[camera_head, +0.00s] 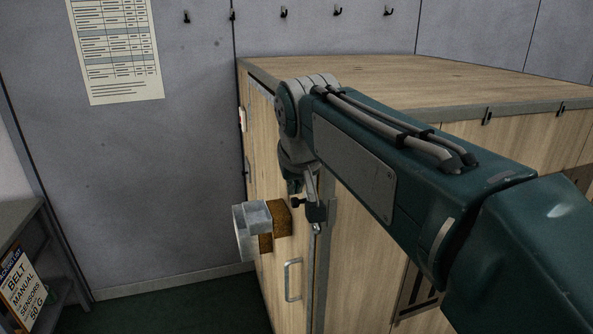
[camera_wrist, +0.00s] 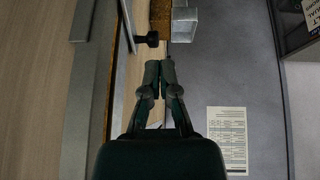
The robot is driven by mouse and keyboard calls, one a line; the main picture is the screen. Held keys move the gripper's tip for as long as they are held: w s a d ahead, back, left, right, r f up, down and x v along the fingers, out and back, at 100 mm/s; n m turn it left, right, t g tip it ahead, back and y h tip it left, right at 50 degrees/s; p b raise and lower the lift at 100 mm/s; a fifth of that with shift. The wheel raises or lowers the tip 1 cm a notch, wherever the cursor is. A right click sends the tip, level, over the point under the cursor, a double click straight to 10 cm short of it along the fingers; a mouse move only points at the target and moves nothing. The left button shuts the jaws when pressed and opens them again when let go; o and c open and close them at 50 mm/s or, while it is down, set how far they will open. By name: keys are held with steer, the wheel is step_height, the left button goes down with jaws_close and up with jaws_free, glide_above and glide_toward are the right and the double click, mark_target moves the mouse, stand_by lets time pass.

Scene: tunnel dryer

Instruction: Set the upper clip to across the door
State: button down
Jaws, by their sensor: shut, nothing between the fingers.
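The dryer door (camera_head: 288,262) is a pale wooden panel with a metal pull handle (camera_head: 293,280) and looks closed. A small dark clip (camera_head: 316,212) with a black knob sits at the door's right edge, by the grey corner post. In the wrist view its black knob (camera_wrist: 150,39) stands ahead and slightly left of my fingertips, apart from them. My gripper (camera_wrist: 159,64) is shut and empty. In the head view my gripper (camera_head: 293,186) is just above the clip, partly hidden by my arm. The clip's exact angle is hard to tell.
A grey metal bracket with a brown block (camera_head: 255,225) juts from the door near the clip; the bracket (camera_wrist: 184,24) also shows in the wrist view. A shelf with a sign (camera_head: 22,285) stands at left. Floor between is clear. A paper chart (camera_head: 117,50) hangs behind.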

mark_target(292, 200)
steer(key=x, duration=0.5)
steer(key=shift+w+d, duration=0.15)
steer(key=shift+w, duration=0.1)
steer(key=shift+w, duration=0.1)
steer(key=shift+w+a+f+g+h, duration=0.15)
steer(key=shift+w+f+g, duration=0.15)
steer(key=shift+g, duration=0.45)
steer(key=shift+w+a+f+g+h, duration=0.1)
steer(key=shift+w+f+g+h, duration=0.15)
steer(key=shift+g, duration=0.5)
steer(key=shift+w+f, duration=0.4)
steer(key=shift+f, duration=0.05)
steer(key=shift+a+f, duration=0.1)
steer(key=shift+f, duration=0.05)
